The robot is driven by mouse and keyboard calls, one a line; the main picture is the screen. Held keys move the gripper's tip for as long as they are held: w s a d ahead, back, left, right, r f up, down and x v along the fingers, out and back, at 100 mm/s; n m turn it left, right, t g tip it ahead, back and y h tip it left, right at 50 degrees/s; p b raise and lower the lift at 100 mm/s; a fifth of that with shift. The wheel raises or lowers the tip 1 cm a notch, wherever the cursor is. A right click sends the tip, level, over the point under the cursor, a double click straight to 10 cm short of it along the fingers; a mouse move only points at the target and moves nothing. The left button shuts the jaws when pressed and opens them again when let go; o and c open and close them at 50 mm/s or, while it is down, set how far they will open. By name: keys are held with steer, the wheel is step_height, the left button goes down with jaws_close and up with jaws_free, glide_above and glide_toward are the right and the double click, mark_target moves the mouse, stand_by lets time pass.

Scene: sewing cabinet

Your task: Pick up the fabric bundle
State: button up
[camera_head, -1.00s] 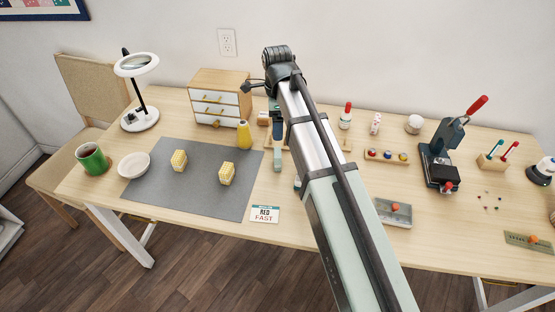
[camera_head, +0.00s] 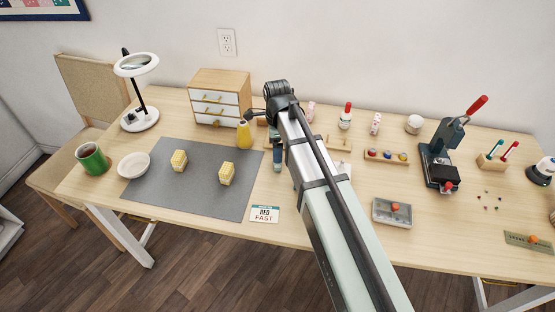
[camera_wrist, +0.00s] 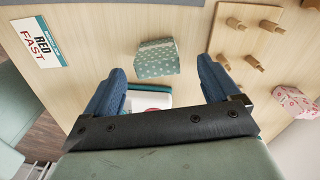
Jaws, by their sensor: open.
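A teal block-shaped bundle with white dots, which looks like folded fabric (camera_wrist: 157,58), lies on the table in the wrist view. My gripper (camera_wrist: 160,82) is open and empty above the table. Its two blue fingers stand to the left and right of the bundle, which shows ahead between the tips, not held. In the head view my gripper (camera_head: 277,160) is low over the table, right of the grey mat; my arm largely hides what is under it. A pink patterned bundle (camera_wrist: 293,102) lies at the right of the wrist view.
A wooden peg board (camera_wrist: 255,35) stands close by. A card reading RED FAST (camera_head: 265,214) lies at the front.

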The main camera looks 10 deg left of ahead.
steer(key=shift+s+f, duration=0.15)
steer(key=shift+f, duration=1.75)
steer(key=shift+c, duration=0.2)
steer(key=c, duration=1)
steer(key=shift+r, duration=0.15)
